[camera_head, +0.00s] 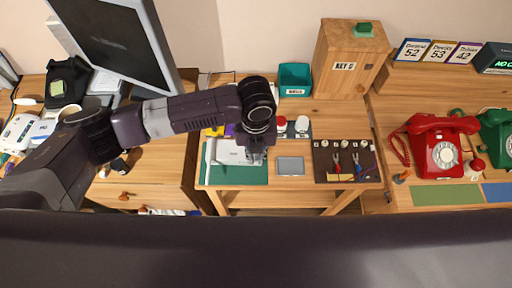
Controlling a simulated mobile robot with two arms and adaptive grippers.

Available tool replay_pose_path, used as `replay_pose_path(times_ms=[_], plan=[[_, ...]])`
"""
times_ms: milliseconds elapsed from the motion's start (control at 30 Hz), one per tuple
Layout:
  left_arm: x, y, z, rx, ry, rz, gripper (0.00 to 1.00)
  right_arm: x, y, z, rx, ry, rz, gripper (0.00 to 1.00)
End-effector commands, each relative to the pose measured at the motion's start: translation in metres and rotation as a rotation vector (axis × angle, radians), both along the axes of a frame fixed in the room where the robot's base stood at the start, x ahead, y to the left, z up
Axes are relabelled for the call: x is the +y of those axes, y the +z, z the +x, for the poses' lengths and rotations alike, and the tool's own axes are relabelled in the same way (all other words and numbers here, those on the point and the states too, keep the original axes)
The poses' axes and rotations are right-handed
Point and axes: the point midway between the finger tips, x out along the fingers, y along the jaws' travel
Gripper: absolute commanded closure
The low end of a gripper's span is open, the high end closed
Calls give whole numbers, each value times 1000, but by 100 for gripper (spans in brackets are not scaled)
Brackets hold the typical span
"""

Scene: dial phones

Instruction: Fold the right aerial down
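A white box-shaped device (229,154) lies on the green mat (240,175) on the middle wooden table. A thin pale upright strip (210,150) stands at its left side and looks like an aerial. My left gripper (255,157) points down at the device's right end. The wrist and fingers cover that end, so the right aerial cannot be made out. The fingers are too small and dark to show whether they are open or touching anything. My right gripper is not in view.
A grey pad (290,166) and a dark tool mat (347,160) with pliers lie to the right. A teal bin (295,79) and a wooden key cabinet (346,62) stand behind. A red dial phone (440,147) is farther right, a monitor (115,40) at left.

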Motion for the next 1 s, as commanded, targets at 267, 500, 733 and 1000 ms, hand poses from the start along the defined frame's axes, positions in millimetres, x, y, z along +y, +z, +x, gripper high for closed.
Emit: replay_pose_path(times_ms=[267, 500, 733, 1000], plan=[[0, -12, -8, 1, 1, 0, 95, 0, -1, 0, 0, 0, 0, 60], [1, -29, -16, 3, 2, 2, 95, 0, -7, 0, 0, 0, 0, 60], [1, -44, -22, 1, 2, 1, 96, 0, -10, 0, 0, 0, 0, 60], [1, -57, -25, 2, 1, 2, 96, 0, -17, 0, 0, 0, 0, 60]])
